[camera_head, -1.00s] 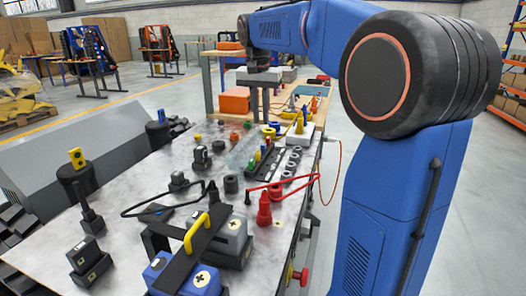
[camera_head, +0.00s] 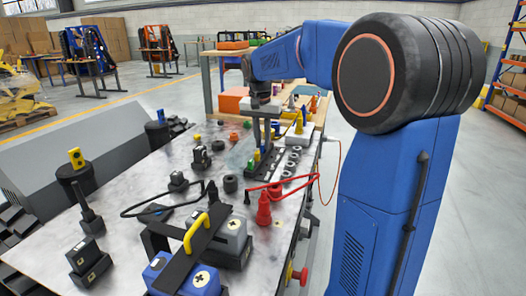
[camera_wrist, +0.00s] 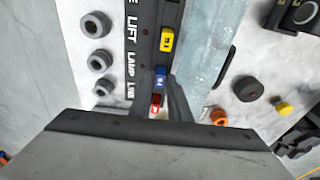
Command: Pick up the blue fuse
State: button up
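The blue fuse (camera_wrist: 160,77) sits in a black labelled fuse strip (camera_wrist: 142,40), between a yellow fuse (camera_wrist: 167,40) and a red fuse (camera_wrist: 156,101) in the wrist view. My gripper (camera_wrist: 160,82) points down at the strip. Its fingers stand apart on either side of the row, with their tips near the blue fuse. I cannot tell whether they touch it. In the head view my gripper (camera_head: 263,146) reaches down over the strip and hides the blue fuse. The yellow fuse (camera_head: 257,157) and a green fuse (camera_head: 250,166) show in front of it.
Grey ring-shaped parts (camera_wrist: 97,25) line one side of the strip; a clear pale blue block (camera_wrist: 207,45) lies close on the other.

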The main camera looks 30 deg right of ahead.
grip_shut()
